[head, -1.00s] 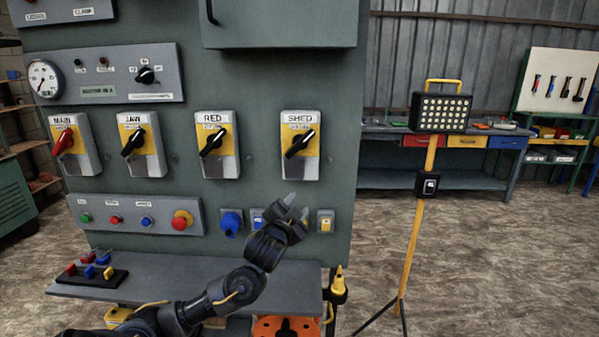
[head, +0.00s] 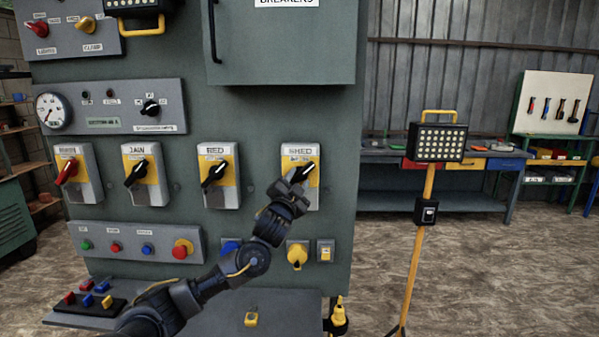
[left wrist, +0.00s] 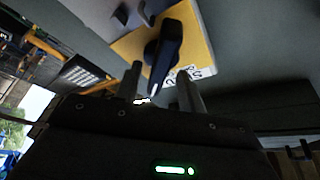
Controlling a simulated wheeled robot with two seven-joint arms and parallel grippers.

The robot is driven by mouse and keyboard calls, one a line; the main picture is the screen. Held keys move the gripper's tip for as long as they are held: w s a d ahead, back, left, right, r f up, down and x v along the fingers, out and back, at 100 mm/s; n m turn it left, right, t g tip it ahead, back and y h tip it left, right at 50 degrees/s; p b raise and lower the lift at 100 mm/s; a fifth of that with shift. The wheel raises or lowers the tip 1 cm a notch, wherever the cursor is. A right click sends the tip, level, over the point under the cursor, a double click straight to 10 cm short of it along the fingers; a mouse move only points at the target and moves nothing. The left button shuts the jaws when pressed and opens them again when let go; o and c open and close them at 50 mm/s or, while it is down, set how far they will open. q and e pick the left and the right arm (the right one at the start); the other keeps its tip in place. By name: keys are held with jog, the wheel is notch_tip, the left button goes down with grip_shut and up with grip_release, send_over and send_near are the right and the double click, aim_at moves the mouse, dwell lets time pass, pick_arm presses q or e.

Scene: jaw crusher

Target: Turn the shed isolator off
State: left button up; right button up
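The shed isolator (head: 313,192) is a grey box with a yellow plate under a "SHED" label, at the right of the row of switches. Its black handle (head: 307,171) is tilted, upper end to the right, and partly hidden by my gripper. My left gripper (head: 292,180) is at the lower left of that handle. In the left wrist view the two fingers (left wrist: 161,85) are apart, and the black handle (left wrist: 168,48) shows ahead with its near end between them. Gaps show beside the handle; I cannot tell whether a finger touches it. My right gripper is not in view.
The red isolator (head: 216,187) is to the left, with the jaw (head: 139,185) and main (head: 70,185) isolators beyond. Below are a yellow knob (head: 297,255) and a shelf (head: 285,308). A work light (head: 438,142) stands on a pole at the right.

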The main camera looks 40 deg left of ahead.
pick_arm(q)
jog(key=shift+x, duration=1.1)
grip_shut()
